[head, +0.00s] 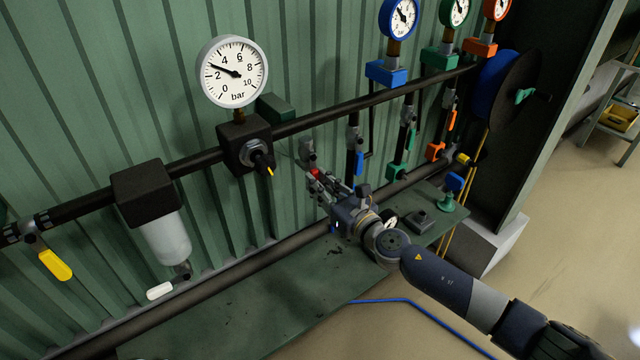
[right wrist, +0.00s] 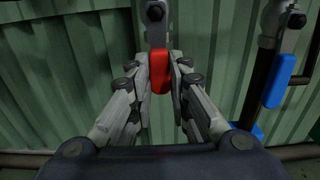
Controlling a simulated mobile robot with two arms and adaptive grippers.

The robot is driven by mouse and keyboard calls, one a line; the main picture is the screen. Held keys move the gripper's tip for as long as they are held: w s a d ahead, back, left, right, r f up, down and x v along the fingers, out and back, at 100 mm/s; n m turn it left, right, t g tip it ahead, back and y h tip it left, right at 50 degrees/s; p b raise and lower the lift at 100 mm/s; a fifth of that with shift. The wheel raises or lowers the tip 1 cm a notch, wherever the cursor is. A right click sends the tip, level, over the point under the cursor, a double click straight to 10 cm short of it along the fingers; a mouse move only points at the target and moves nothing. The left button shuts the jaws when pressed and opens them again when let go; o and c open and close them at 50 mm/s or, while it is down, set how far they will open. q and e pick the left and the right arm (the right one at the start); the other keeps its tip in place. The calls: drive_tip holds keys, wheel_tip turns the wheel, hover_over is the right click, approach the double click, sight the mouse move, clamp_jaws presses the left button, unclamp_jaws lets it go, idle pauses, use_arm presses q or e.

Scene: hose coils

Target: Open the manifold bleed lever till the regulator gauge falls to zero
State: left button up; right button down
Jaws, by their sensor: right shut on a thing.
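The bleed lever has a red handle (head: 316,173). In the right wrist view the red handle (right wrist: 160,76) hangs straight down from its grey pivot (right wrist: 155,13). My right gripper (head: 318,181) is shut on the handle, one finger on each side; its fingertips (right wrist: 161,70) also show in the wrist view. The regulator gauge (head: 232,71) is a large white dial marked in bar. Its black needle points up and left, between 2 and 4. The regulator (head: 245,143) under it is a dark block with a yellow-marked knob. My left gripper is not in view.
A blue lever (head: 359,163) hangs just right of my gripper; its handle (right wrist: 281,81) shows in the wrist view. Green (head: 411,139) and orange (head: 452,120) levers hang farther right. A filter bowl (head: 165,238) and yellow lever (head: 55,265) are left. A green shelf (head: 230,318) lies below.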

drive_tip(key=c, duration=1.5)
unclamp_jaws()
drive_tip(key=shift+w, duration=0.1)
drive_tip(key=v, duration=1.2)
